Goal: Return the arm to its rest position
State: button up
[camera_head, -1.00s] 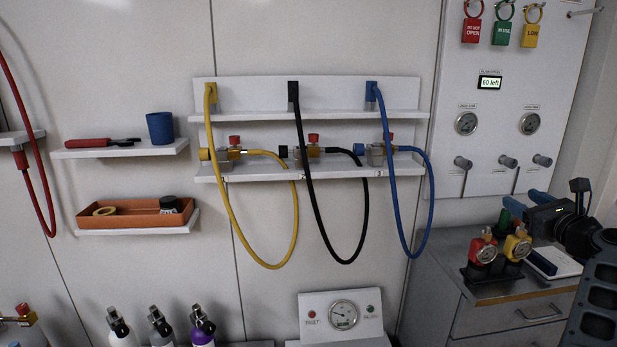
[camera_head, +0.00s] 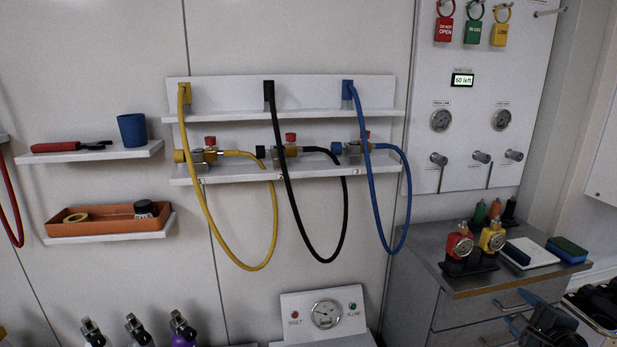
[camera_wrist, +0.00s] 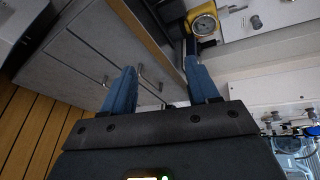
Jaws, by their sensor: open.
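My gripper (camera_wrist: 160,78) shows in the wrist view with its two blue fingers spread apart and nothing between them. It points toward the grey drawer cabinet (camera_wrist: 75,50), with a yellow-bodied gauge (camera_wrist: 204,24) beyond the right finger. In the head view my gripper (camera_head: 518,310) is low at the right, in front of the cabinet's drawers and below its top. Part of the wrist is cut off by the lower edge of that view.
The cabinet top (camera_head: 480,275) holds red (camera_head: 459,246) and yellow (camera_head: 492,238) gauge units and a white pad (camera_head: 530,252). Yellow (camera_head: 220,235), black (camera_head: 300,215) and blue (camera_head: 380,215) hoses hang from a wall rack. A gauge box (camera_head: 290,305) stands low in the middle.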

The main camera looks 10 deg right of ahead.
jog(key=s+a+f+n, duration=0.3)
jog(key=s+n, duration=0.1)
jog(key=s, duration=0.2)
jog(key=s+a+f+n, duration=0.2)
jog(key=s+a+n, duration=0.1)
jog(key=s, duration=0.3)
jog(key=s+a+r+n+y, duration=0.1)
jog(key=s+a+n, duration=0.5)
jog(key=s, duration=0.5)
jog(key=s+a+r+n+y, duration=0.1)
jog(key=s+a+r+n, duration=0.1)
jog(key=s+a+n, duration=0.4)
jog(key=s+a, duration=0.4)
jog(key=s, duration=0.1)
jog(key=shift+s+a+n, duration=0.2)
jog(key=shift+s+n, duration=0.1)
jog(key=shift+s, duration=0.05)
jog(key=s+a+r+n, duration=0.1)
jog(key=s+a+r, duration=0.1)
jog(key=s, duration=0.1)
jog(key=s+a+r+n+y, duration=0.1)
jog(key=s+a+r+n, duration=0.1)
jog(key=a+r, duration=0.1)
jog(key=s+a+r+n+y, duration=0.1)
jog(key=s+a+r+n, duration=0.1)
jog(key=s+r, duration=0.1)
jog(key=shift+s+a+r+t, duration=0.15)
jog(key=shift+s+r+t, duration=0.05)
jog(key=shift+s+t, duration=0.1)
